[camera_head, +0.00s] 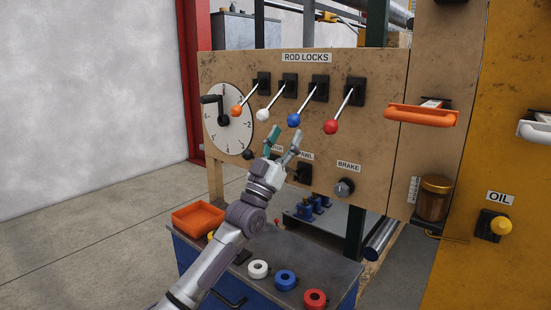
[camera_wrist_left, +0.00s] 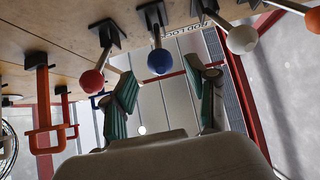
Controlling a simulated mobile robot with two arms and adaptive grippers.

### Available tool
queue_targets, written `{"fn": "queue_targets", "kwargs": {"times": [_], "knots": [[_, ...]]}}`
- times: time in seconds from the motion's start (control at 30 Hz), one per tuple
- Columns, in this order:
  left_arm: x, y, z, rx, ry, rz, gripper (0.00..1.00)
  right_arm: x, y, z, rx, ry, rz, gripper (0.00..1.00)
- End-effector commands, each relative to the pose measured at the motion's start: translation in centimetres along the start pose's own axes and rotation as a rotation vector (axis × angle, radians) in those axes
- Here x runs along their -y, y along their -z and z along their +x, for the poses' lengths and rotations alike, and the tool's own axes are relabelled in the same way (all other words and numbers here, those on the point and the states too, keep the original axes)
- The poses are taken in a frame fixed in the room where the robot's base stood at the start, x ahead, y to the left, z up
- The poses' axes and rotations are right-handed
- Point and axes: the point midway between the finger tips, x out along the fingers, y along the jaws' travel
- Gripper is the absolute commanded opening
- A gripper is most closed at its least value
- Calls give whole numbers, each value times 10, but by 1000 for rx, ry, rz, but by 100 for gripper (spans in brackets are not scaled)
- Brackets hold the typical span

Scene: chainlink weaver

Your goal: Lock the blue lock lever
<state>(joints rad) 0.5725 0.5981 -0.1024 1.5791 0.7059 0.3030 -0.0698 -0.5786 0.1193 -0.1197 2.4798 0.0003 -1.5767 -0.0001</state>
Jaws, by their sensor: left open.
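The blue lock lever (camera_head: 294,120) is third from the left in the row under the ROD LOCKS label. Its silver rod slants down and left from a black mount to a blue ball. My left gripper (camera_head: 284,138) is open and empty, with its green-padded fingers just below the blue ball. In the left wrist view, the blue ball (camera_wrist_left: 160,61) shows between and beyond the two spread fingers (camera_wrist_left: 165,98). I see no finger touching it. My right gripper is not in view.
Orange (camera_head: 236,111), white (camera_head: 262,115) and red (camera_head: 331,127) levers flank the blue one closely. A dial with a black crank (camera_head: 212,99) is at left. The brake knob (camera_head: 344,188) is below right. A cart below holds an orange tray (camera_head: 198,219) and several coloured rings.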

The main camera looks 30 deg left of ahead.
Motion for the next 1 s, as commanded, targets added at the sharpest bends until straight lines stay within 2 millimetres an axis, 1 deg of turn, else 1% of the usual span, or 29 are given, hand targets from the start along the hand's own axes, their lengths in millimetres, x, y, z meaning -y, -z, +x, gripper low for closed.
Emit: {"fn": "queue_targets", "kwargs": {"times": [0.03, 0.2, 0.3, 0.4, 0.57, 1.0], "knots": [[0, -2, -14, 5, -1, 0, 58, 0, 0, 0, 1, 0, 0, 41], [0, -2, -48, 5, 0, -1, 58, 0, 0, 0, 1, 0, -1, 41], [0, -1, -62, 4, -1, 0, 58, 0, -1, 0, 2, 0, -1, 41], [0, -1, -71, 3, -1, 1, 58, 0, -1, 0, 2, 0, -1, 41], [0, 0, -76, 1, -1, 1, 58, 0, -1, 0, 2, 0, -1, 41], [0, 0, -75, 1, 0, 0, 58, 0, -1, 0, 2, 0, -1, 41]]}}
